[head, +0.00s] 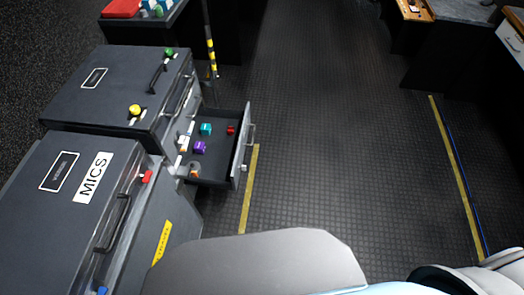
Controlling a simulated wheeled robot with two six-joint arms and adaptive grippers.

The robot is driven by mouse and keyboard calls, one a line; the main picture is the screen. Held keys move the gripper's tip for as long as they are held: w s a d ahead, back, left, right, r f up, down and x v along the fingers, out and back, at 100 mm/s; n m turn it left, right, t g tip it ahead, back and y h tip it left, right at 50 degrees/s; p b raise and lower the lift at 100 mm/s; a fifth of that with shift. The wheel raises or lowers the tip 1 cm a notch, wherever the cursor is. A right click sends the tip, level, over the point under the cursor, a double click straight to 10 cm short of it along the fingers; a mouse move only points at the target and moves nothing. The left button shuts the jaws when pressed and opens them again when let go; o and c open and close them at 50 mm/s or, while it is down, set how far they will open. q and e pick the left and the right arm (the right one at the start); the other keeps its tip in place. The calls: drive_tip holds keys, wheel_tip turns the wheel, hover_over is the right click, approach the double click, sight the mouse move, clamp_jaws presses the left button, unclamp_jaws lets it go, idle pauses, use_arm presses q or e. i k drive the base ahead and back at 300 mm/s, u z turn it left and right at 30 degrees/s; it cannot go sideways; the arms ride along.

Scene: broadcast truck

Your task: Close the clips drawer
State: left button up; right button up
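An open drawer (239,152) sticks out to the right from the far dark cabinet (95,88) in the head view. Its front panel stands out over the floor, with a pale handle (251,135) on the outer side. Inside lie several small coloured pieces, among them a teal one (206,129), a purple one (199,147) and a red one (230,130). I cannot read a clips label on the drawer. Neither of my grippers shows in this view.
A nearer case (65,215) labelled MICS stands at the lower left, beside the drawer's cabinet. A black and yellow pole (211,50) rises behind the drawer. The dark floor (335,130) to the right is clear, with yellow tape lines (455,170). Desks stand at the upper right.

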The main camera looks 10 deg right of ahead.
sight(222, 159)
drive_tip(key=k, duration=0.5)
drive_tip(key=z, duration=0.5)
drive_tip(key=i, duration=0.95)
drive_tip(key=u, duration=0.65)
drive_tip(key=i, duration=0.5)
drive_tip(key=u, duration=0.45)
